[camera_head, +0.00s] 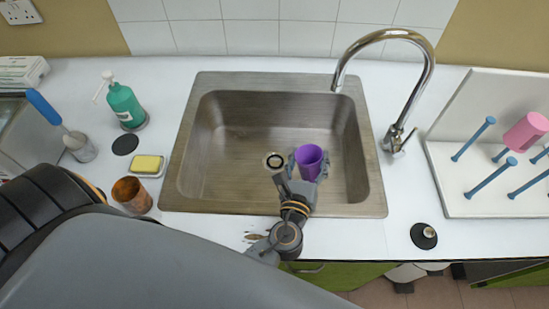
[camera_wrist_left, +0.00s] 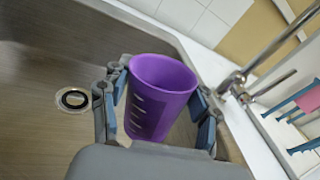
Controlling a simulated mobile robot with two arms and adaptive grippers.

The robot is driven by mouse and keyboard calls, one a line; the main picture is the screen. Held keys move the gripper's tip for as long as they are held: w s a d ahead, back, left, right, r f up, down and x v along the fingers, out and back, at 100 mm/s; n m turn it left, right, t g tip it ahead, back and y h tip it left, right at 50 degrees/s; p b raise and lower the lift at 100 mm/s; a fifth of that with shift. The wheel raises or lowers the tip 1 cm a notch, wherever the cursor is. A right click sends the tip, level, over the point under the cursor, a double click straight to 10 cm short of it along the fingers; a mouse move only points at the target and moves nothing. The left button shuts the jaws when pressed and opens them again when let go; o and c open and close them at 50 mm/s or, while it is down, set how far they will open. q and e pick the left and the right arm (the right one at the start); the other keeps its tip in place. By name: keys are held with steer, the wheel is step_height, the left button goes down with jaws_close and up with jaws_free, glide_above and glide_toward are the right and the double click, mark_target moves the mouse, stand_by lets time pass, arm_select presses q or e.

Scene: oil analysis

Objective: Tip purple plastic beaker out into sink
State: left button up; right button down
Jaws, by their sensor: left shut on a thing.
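The purple plastic beaker (camera_head: 309,162) is held over the front right part of the sink basin. My left gripper (camera_head: 307,168) is shut on it, with one finger on each side. In the left wrist view the beaker (camera_wrist_left: 160,95) stands between the fingers (camera_wrist_left: 160,105), its open mouth up and slightly tilted. Pale marks show on its side, and no contents can be made out. The steel sink (camera_head: 250,135) has a round drain (camera_head: 274,161) to the left of the beaker. My right gripper is not in view.
A tall chrome tap (camera_head: 425,75) stands at the sink's right rear. A drying rack (camera_head: 470,180) with a pink beaker (camera_head: 525,131) is at the right. A green soap bottle (camera_head: 125,104), yellow sponge (camera_head: 147,164) and brown cup (camera_head: 131,195) stand left. The basin's left half is clear.

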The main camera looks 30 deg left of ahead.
arm_select(q)
steer(key=shift+a+f+n, duration=0.15)
steer(key=shift+a+n, duration=0.15)
steer(key=shift+a, duration=0.05)
steer(key=shift+a+n, duration=0.25)
steer(key=shift+n, duration=0.05)
steer(key=shift+w+a+r+n+p, duration=0.1)
steer(key=shift+a+r+n+p, duration=0.4)
steer(key=shift+p, duration=0.3)
steer(key=shift+w+a+f+n+g+h+p, duration=0.15)
steer(key=shift+a+f+n+g+h, duration=0.4)
steer(key=shift+n, duration=0.65)
steer(key=shift+a+f+n+g+h+p, duration=0.2)
steer(key=shift+a+f+n+h, duration=0.35)
steer(key=shift+a+f+n, duration=0.55)
steer(key=shift+d+r+n+p, duration=0.15)
steer(key=shift+r+n+p, duration=0.15)
steer(key=shift+n, duration=0.2)
steer(key=shift+a+f+n+g+h, duration=0.25)
steer(key=shift+f+n+h, duration=0.25)
steer(key=shift+f+n, duration=0.1)
